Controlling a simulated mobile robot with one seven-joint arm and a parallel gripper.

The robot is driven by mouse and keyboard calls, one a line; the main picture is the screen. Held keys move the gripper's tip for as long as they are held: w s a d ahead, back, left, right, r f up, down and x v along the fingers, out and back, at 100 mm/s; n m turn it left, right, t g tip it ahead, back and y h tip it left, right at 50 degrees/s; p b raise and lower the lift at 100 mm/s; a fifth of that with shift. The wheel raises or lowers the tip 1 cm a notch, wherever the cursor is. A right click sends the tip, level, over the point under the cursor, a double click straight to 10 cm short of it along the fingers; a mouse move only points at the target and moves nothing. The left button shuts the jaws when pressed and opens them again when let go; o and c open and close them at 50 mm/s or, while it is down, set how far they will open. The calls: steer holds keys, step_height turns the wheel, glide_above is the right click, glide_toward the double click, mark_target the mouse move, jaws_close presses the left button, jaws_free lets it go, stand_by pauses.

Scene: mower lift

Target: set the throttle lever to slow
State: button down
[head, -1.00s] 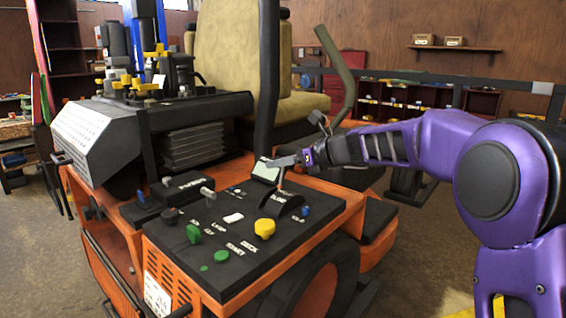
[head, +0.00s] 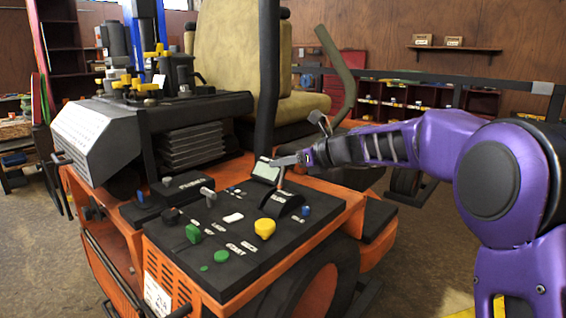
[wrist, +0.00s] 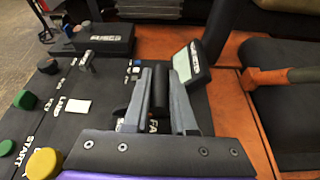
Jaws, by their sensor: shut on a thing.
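The throttle lever stands on a black curved housing (head: 280,205) on the mower's control panel. My gripper (head: 284,161) reaches in from the right, above this housing, with its fingers around the lever's top. In the wrist view, my gripper (wrist: 160,95) has its two grey fingers on either side of the dark lever (wrist: 160,92), shut on it. The letters "FA" show just below the lever between the fingers; the rest of that label is hidden. The slow end of the scale cannot be made out.
A small tilted display (head: 266,171) stands close by the fingers; it also shows in the wrist view (wrist: 187,63). A yellow knob (head: 265,228), a blue knob (head: 306,211), green knobs and a white switch (head: 233,217) share the panel. A black post (head: 267,80) rises behind.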

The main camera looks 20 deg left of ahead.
stand_by(0.8)
steer(key=s+b, duration=0.1)
steer(key=s+n+t+b, duration=0.1)
steer(key=shift+a+b, duration=0.35)
steer(key=shift+a, duration=0.05)
steer(key=shift+n+t+h, duration=0.4)
steer(key=shift+n, duration=0.5)
steer(key=shift+s+a+f+b, duration=0.15)
steer(key=shift+s+a+b, duration=0.35)
steer(key=shift+s, duration=0.5)
steer(key=shift+s+a+f+b, duration=0.15)
steer(key=shift+s+a+b, duration=0.3)
steer(key=shift+s, duration=0.6)
steer(key=shift+s+a+f+b, duration=0.15)
steer(key=shift+s+a+b, duration=0.2)
steer(key=shift+s+b, duration=0.45)
steer(key=shift+s, duration=0.25)
steer(key=c, duration=0.7)
jaws_free()
steer(key=shift+c, duration=0.2)
